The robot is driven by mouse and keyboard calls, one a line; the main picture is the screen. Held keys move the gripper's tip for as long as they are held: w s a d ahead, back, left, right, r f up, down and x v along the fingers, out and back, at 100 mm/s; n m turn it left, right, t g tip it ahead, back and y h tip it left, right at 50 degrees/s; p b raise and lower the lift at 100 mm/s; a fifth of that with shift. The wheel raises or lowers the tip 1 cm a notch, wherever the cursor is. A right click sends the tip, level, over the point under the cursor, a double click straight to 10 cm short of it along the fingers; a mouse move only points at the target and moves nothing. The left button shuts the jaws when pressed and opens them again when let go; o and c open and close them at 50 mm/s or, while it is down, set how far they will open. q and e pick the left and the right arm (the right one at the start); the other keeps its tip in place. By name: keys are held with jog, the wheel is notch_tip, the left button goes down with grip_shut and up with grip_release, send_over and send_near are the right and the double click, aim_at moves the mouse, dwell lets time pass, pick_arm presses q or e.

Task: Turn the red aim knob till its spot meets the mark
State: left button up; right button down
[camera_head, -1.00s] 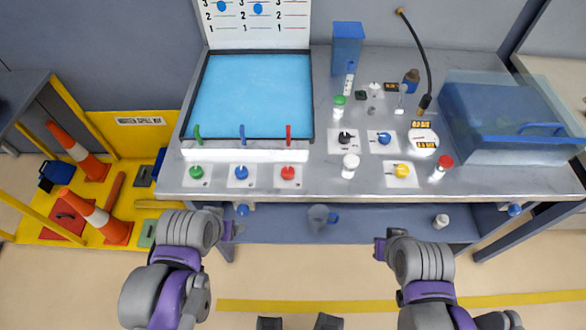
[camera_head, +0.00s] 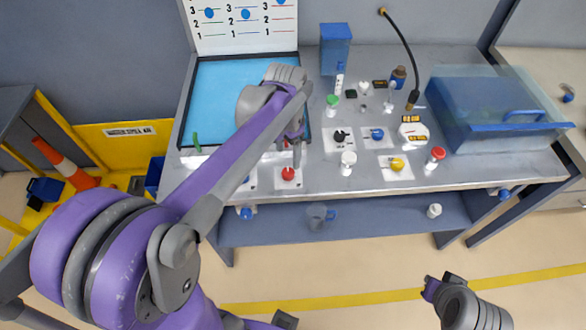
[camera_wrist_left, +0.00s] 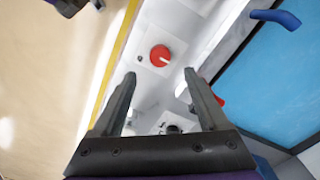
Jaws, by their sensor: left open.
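The red knob (camera_head: 288,173) sits on a white plate at the bench's front edge. In the left wrist view the red knob (camera_wrist_left: 159,55) is round with a short white line, just beyond and between my fingertips. My left gripper (camera_head: 296,160) points down just above it; the left wrist view shows its two fingers (camera_wrist_left: 159,76) apart with nothing between them. I cannot tell if they touch the knob. The board (camera_head: 243,30) behind the tray has numbered lines and two blue spots; no spot shows in its red-lined column. My right gripper (camera_head: 430,288) is low at the right, its fingers unclear.
My left arm covers the green knob and part of the blue tray (camera_head: 215,90). A blue bin (camera_head: 500,110) stands further right.

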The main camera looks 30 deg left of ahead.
aim_at(288, 172)
pick_arm(q)
notch_tip(288, 172, down, 8)
jog(key=shift+f, duration=0.1)
dwell(0.4)
grip_shut()
